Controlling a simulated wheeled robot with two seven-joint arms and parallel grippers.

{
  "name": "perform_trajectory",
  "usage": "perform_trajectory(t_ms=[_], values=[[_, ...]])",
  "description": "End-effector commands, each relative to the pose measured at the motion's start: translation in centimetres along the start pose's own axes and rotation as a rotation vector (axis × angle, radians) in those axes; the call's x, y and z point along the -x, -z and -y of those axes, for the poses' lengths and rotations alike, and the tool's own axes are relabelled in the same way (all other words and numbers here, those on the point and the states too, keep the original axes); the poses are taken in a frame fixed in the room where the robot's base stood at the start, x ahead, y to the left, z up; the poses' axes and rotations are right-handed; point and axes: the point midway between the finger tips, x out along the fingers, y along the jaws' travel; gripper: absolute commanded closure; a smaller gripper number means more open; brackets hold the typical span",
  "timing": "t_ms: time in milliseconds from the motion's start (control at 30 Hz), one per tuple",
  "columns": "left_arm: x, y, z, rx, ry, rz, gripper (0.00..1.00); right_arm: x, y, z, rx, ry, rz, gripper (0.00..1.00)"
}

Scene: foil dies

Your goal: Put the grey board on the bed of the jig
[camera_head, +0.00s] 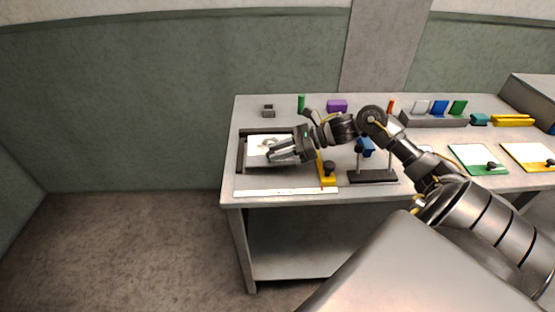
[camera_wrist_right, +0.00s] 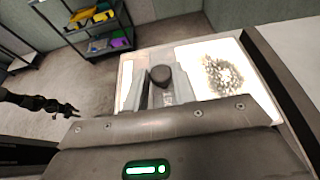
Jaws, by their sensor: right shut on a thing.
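My right gripper (camera_head: 270,156) is over the left part of the table. It is shut on a dark round knob (camera_wrist_right: 161,75) of the pale grey board (camera_wrist_right: 191,58), which carries a speckled patch. The board also shows in the head view (camera_head: 258,145), inside the outline of the dark-framed jig (camera_head: 242,152). A dark side of the jig shows beside the board in the wrist view (camera_wrist_right: 270,75). The board covers most of the bed; I cannot tell whether it touches it. What looks like my left gripper (camera_wrist_right: 71,110) is small and dark in the wrist view.
A yellow piece with a black knob (camera_head: 328,178) stands right of the jig, then a black-based stand (camera_head: 372,176). A green board (camera_head: 478,158) and a yellow board (camera_head: 528,155) lie farther right.

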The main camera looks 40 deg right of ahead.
Motion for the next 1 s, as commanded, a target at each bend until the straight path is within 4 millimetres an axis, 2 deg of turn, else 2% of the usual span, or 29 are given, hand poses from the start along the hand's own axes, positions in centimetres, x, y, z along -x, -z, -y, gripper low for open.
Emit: perform_trajectory(t_ms=[167,433,667,700,833,1000], values=[[-0.3,0.1,0.0,0.000,0.000,-0.002,0.64,-0.3,0.3,0.3,0.002,0.000,0.002,1.00],[-0.2,0.1,0.0,-0.001,0.000,-0.002,0.64,-1.6,3.1,0.5,-0.001,0.001,0.002,1.00],[-0.2,0.1,0.0,-0.001,0.000,-0.002,0.64,-1.7,3.3,0.5,0.001,0.000,0.001,1.00],[-0.2,0.1,0.0,-0.001,0.000,-0.002,0.64,-1.7,3.4,0.4,0.000,0.000,-0.001,0.69],[-0.2,0.1,0.0,-0.001,-0.001,-0.002,0.64,-1.7,3.3,0.4,0.000,0.000,0.000,0.52],[-0.2,0.1,-0.1,-0.001,-0.001,-0.001,0.64,-1.7,3.3,0.4,0.000,-0.001,0.000,0.52]])
